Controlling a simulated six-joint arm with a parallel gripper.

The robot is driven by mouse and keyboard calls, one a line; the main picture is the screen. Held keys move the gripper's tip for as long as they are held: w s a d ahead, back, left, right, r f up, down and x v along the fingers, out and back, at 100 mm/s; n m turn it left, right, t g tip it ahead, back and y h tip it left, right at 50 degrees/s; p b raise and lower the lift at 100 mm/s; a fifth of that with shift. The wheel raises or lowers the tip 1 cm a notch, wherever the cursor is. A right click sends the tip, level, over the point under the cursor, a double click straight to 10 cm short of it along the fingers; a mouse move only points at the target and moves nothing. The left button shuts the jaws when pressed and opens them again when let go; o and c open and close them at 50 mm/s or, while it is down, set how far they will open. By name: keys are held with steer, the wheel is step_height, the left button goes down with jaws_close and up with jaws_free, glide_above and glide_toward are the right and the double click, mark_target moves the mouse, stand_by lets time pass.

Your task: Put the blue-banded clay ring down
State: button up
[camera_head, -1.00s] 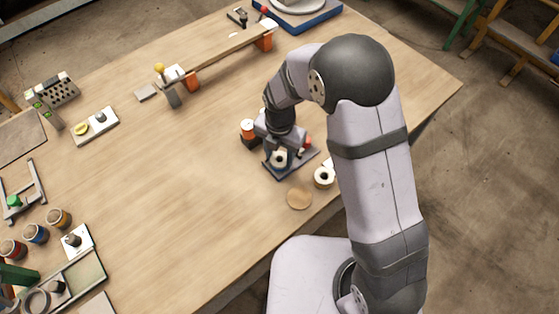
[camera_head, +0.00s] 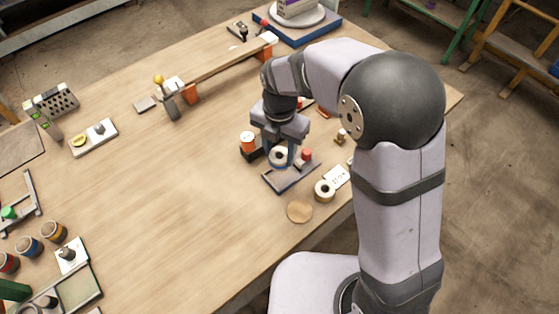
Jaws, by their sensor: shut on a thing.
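My gripper (camera_head: 281,148) points down near the right part of the workbench. It is shut on a pale clay ring (camera_head: 279,156) whose dark central hole faces the camera; a bluish part shows beside and below it, but I cannot clearly tell band from finger. The ring appears raised just above the back left of a small dark blue-edged base (camera_head: 289,183). A red-topped peg (camera_head: 306,155) stands at that base's right side. Another pale ring (camera_head: 324,190) lies on the bench in front of the base, to the right.
A white-and-orange cylinder (camera_head: 247,142) stands on a dark block close left of my gripper. A round wooden disc (camera_head: 299,211) and a white marked card (camera_head: 337,176) lie in front. A long wooden bar (camera_head: 228,63) spans the back. The bench middle is clear.

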steer(key=shift+r, duration=0.65)
steer(key=shift+w+b, duration=0.15)
steer(key=shift+b, duration=0.3)
